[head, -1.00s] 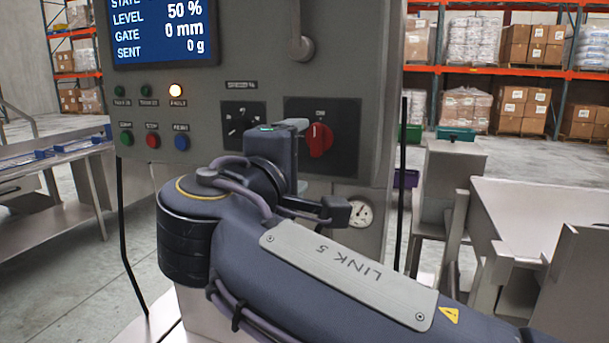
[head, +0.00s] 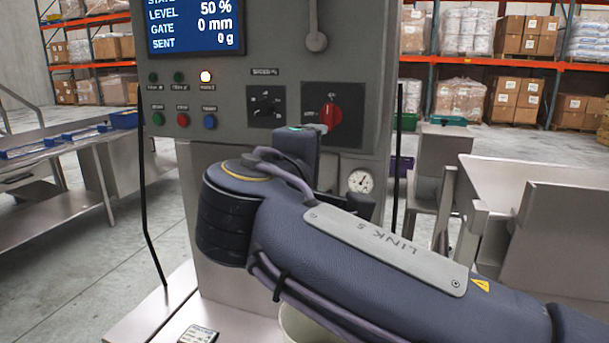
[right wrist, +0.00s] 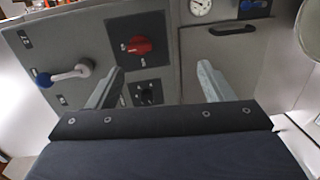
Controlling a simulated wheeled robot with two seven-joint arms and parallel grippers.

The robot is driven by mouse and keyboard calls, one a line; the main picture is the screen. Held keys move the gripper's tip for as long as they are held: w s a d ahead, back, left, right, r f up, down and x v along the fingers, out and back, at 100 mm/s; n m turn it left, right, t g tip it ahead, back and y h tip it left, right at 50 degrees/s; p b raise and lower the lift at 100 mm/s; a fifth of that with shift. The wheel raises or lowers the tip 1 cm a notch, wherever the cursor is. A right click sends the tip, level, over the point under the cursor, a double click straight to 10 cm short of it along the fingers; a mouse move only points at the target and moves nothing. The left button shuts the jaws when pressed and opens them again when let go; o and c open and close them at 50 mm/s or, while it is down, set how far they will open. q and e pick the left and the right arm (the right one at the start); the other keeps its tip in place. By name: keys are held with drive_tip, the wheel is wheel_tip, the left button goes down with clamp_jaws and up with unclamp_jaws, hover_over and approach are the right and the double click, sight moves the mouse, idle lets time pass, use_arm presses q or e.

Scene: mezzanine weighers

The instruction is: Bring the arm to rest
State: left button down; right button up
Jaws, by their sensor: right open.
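My right arm comes in from the lower right in the head view. Its gripper (head: 318,132) is in front of the grey control panel (head: 235,75), just below the red knob (head: 330,117). In the right wrist view my right gripper (right wrist: 160,82) has its two fingers well apart, with nothing between them. The red knob (right wrist: 137,47) and the black selector (right wrist: 147,95) show beyond the fingers, nearer the left one. I cannot tell the exact gap from fingertips to panel, but I see no clear contact. My left gripper is not in view.
A pale bucket (head: 300,328) is partly hidden under my arm. Steel hoppers (head: 500,195) stand right, a bench (head: 60,190) left.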

drive_tip(key=s+d+f+m+g+y, duration=0.2)
drive_tip(key=s+d+f+m+g, duration=0.15)
drive_tip(key=d+f, duration=0.65)
drive_tip(key=s+d+f+m+g+y, duration=0.15)
drive_tip(key=d+f+g, duration=0.35)
drive_tip(key=d+f, duration=0.55)
drive_tip(key=s+a+f+m+g+y, duration=0.1)
drive_tip(key=s+f+m+y, duration=0.3)
drive_tip(key=s+f, duration=0.5)
drive_tip(key=s+f+m+g+y, duration=0.1)
drive_tip(key=s+f+m+y, duration=0.1)
drive_tip(key=s+f+m, duration=0.6)
wheel_tip(320, 180, up, 14)
drive_tip(key=s+n+p, duration=0.1)
drive_tip(key=s+p, duration=0.1)
drive_tip(key=p, duration=1)
drive_tip(key=shift+s+a+n, duration=0.15)
drive_tip(key=shift+a+n, duration=0.05)
drive_tip(key=shift+n, duration=0.1)
